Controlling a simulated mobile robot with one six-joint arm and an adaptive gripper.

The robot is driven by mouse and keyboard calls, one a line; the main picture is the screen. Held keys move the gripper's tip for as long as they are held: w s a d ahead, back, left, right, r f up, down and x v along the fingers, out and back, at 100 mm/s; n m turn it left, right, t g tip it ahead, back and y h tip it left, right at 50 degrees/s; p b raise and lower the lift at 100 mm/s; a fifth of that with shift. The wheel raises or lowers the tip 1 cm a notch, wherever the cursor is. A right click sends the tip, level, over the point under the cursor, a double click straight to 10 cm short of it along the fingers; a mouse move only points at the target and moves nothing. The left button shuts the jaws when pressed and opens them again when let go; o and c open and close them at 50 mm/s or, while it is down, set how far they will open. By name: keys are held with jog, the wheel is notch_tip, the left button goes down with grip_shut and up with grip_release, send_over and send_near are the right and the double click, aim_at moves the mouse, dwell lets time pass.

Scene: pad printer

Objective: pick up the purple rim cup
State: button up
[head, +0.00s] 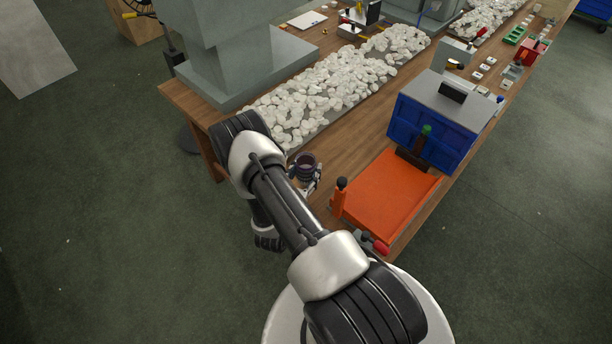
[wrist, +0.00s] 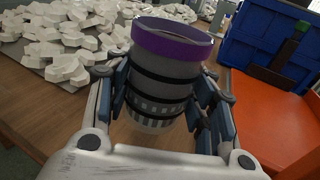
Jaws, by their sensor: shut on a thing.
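The purple rim cup (wrist: 165,75) is a grey cup with a purple band at its top, dark rings and a row of light marks lower down. In the wrist view it stands between the two fingers of my gripper (wrist: 163,110), which are shut on its sides. It looks roughly upright, tilted a little in that picture. In the head view the cup (head: 305,167) shows small at the near left end of the wooden table, with my gripper (head: 308,186) partly hidden behind my arm. I cannot tell whether the cup's base touches the table.
An orange tray (head: 392,197) lies right of the cup, with a blue bin (head: 428,134) behind it. A long bed of white pieces (head: 330,85) runs along the table (head: 345,150). A grey machine (head: 235,65) stands at the left. A strip of bare wood lies between bed and tray.

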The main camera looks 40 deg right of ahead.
notch_tip(320, 180, up, 15)
jog(key=p, duration=0.3)
jog(key=shift+p, duration=0.3)
notch_tip(320, 180, up, 7)
jog(key=p, duration=0.4)
jog(key=w+a+n+t+y+b, duration=0.1)
jog(key=a+n+t+y+b, duration=0.1)
jog(key=a, duration=1.1)
jog(key=w+a+n+t+y+b, duration=0.2)
jog(key=a+n+t+y+b, duration=0.1)
jog(key=a, duration=1.1)
jog(key=shift+w+f+n+t+y+b, duration=0.2)
jog(key=shift+w+n+t+y+b, duration=0.1)
jog(key=shift+n+t+y, duration=0.75)
jog(key=shift+s+a+f+t, duration=0.1)
jog(key=shift+a+f+t, duration=0.15)
jog(key=shift+f, duration=0.1)
